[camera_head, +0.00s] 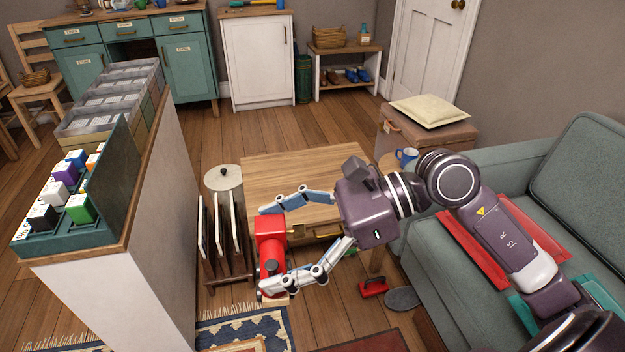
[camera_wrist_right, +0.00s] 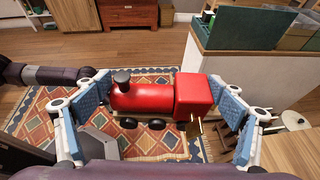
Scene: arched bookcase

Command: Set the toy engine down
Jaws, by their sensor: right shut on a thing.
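A red toy engine (camera_head: 270,240), with a dark funnel and dark wheels, is held between the two fingers of my right gripper (camera_head: 266,250). In the right wrist view the engine (camera_wrist_right: 150,98) lies across the jaws, its funnel end toward the left finger and its cab at the right finger. In the head view it shows at the left end of the low wooden table (camera_head: 290,165), beside the rack. The wrist view shows the patterned rug behind it; I cannot tell its height. My left gripper is not in view.
A rack of thin panels (camera_head: 228,240) stands close left of the engine, next to the tall white-sided bookcase (camera_head: 160,240). The table's top is largely clear. A green sofa (camera_head: 450,270) is at right. A blue mug (camera_head: 406,156) stands behind my wrist.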

